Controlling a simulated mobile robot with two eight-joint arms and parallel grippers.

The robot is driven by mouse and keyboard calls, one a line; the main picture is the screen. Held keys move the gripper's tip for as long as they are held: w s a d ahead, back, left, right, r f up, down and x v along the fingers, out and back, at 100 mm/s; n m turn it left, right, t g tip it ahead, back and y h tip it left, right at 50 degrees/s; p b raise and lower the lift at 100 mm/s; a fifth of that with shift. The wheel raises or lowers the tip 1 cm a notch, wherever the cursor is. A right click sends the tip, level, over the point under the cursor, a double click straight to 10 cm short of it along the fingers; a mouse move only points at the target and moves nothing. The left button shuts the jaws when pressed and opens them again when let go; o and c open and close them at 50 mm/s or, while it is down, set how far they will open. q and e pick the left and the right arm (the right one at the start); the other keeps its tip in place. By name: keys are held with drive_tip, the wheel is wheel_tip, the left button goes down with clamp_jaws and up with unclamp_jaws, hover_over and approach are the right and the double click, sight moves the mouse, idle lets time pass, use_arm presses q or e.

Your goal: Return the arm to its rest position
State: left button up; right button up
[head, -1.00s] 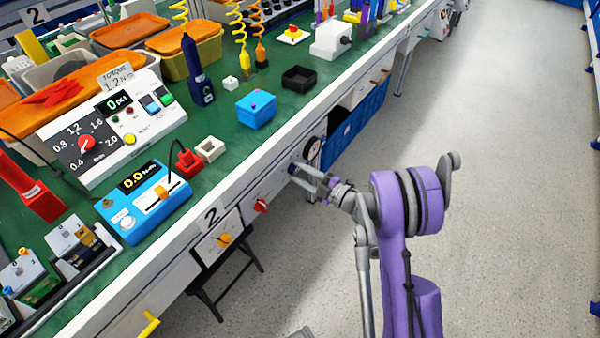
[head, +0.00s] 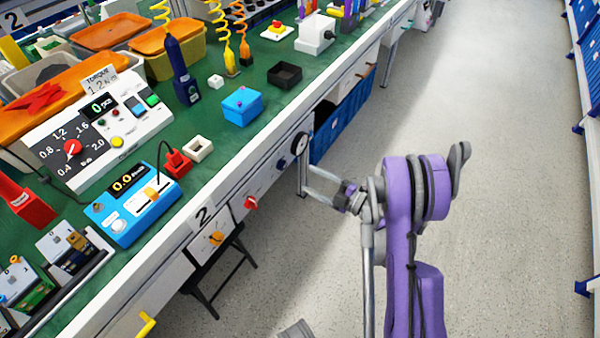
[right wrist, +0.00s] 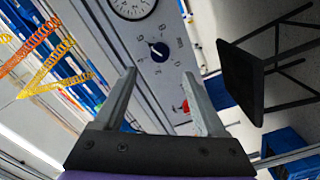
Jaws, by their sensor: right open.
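My right gripper (head: 306,178) is open and empty in front of the bench's front panel, at the end of my purple arm. In the right wrist view its two fingers (right wrist: 159,74) stand wide apart with nothing between them touching. A dark blue rotary knob (head: 281,163) sits on the white panel, apart from the fingers. It also shows in the right wrist view (right wrist: 157,50), on a marked dial beyond the fingertips. A red knob (head: 250,202) and a yellow knob (head: 216,238) are further along the panel. My left gripper is not in view.
The green bench top (head: 215,120) carries a blue meter (head: 125,218), a torque unit (head: 72,148) and a blue box (head: 241,106). A round gauge (head: 300,144) is on the panel. A black stool (head: 212,262) stands below. The grey floor (head: 500,180) at right is clear.

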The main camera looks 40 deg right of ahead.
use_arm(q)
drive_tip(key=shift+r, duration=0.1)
use_arm(e)
drive_tip(key=shift+v, duration=1)
drive_tip(key=w+r+m+h, duration=0.5)
drive_tip(key=r+m+h, duration=0.55)
drive_tip(key=r, duration=0.25)
drive_tip(key=s+a+f+m+g+y, duration=0.1)
drive_tip(key=s+a+f+m+g, duration=0.2)
drive_tip(key=s+a, duration=0.4)
drive_tip(key=s+a+f+m+g+y, duration=0.1)
drive_tip(key=s+a+f+g, duration=0.2)
drive_tip(key=s+a+g, duration=0.45)
drive_tip(key=s+a+f+m+g+y, duration=0.2)
drive_tip(key=s+a+f, duration=0.2)
drive_tip(key=s, duration=0.6)
use_arm(q)
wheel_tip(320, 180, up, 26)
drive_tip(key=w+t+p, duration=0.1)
drive_tip(key=p, duration=2.1)
drive_tip(key=shift+p, duration=0.35)
use_arm(e)
wheel_tip(320, 180, up, 26)
drive_tip(key=w+t, duration=0.1)
drive_tip(key=shift+a, duration=0.35)
